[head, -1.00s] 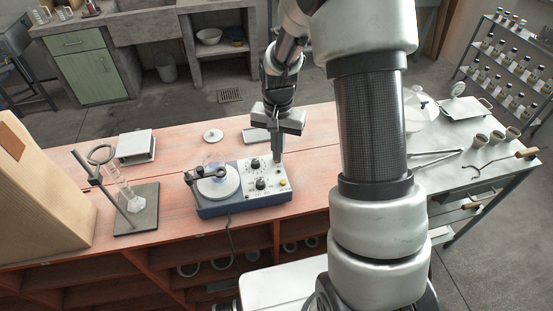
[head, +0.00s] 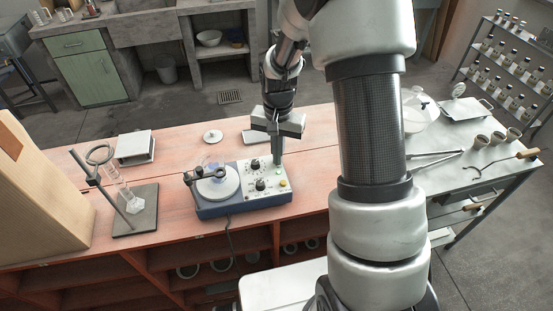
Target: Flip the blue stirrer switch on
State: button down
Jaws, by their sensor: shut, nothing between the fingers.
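The blue stirrer (head: 215,210) sits on the red bench, with a white round plate (head: 218,186) on its left and a pale control panel (head: 248,184) with dark knobs on its right. A yellow button (head: 283,184) shows near the panel's front right corner. My gripper (head: 278,163) points down at the back right of the panel, its fingers together with nothing between them. A small greenish spot shows on the panel just below the fingertips. The switch is too small or hidden behind the fingers to make out, and contact cannot be told.
A ring stand (head: 137,212) with a glass cylinder stands to the left, beside a tall tan box (head: 40,190). A flat white-topped box (head: 134,147) and a small white lid (head: 213,136) lie behind. A dark cable hangs off the bench's front edge.

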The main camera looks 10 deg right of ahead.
notch_tip(320, 180, up, 7)
jog(key=p, duration=0.4)
jog(key=shift+f, duration=0.1)
dwell(0.5)
jog(key=s+r+n+t, duration=0.1)
jog(key=s+r, duration=0.2)
jog(key=r, duration=0.5)
jog(key=s+r+n+t, duration=0.1)
jog(key=s+r, duration=0.3)
jog(key=r, duration=0.3)
jog(key=s+r+n+t, duration=0.3)
jog(key=s+r, duration=0.5)
jog(key=s, duration=0.6)
jog(key=shift+r+n+t, duration=0.3)
jog(key=shift+n, duration=0.2)
